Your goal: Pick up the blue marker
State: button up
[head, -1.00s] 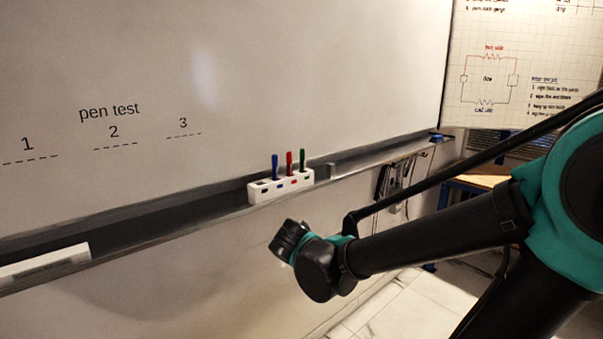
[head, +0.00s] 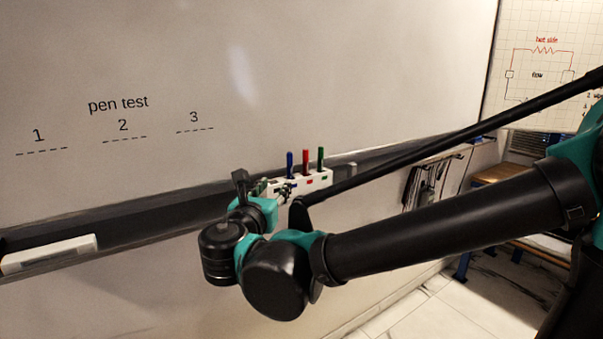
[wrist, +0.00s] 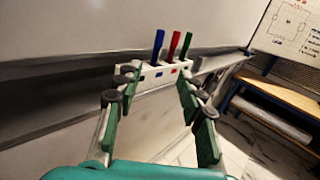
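The blue marker (head: 290,164) stands upright in a white holder (head: 319,181) on the whiteboard tray, left of a red marker (head: 305,161) and a green marker (head: 321,158). In the wrist view the blue marker (wrist: 158,45) rises beyond the fingers, near the middle, with the holder (wrist: 151,71) below it. My gripper (wrist: 157,85) is open and empty, its two green-padded fingers spread wide, short of the holder. In the head view my gripper (head: 274,188) overlaps the holder's left end and hides part of it.
The whiteboard (head: 350,70) rises behind the tray (head: 150,212). A white eraser-like block (head: 50,253) lies on the tray at left. A wooden-topped bench (wrist: 275,100) stands to the right. The tray between block and holder looks clear.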

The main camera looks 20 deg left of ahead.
send_near(289, 165)
jog(key=w, duration=0.5)
jog(key=shift+r, duration=0.1)
jog(key=shift+w+a, duration=0.15)
jog(key=shift+w, duration=0.85)
jog(key=shift+w+a, duration=0.2)
jog(key=shift+w, duration=0.8)
jog(key=shift+w+a, duration=0.15)
jog(key=shift+w, duration=0.85)
grip_shut()
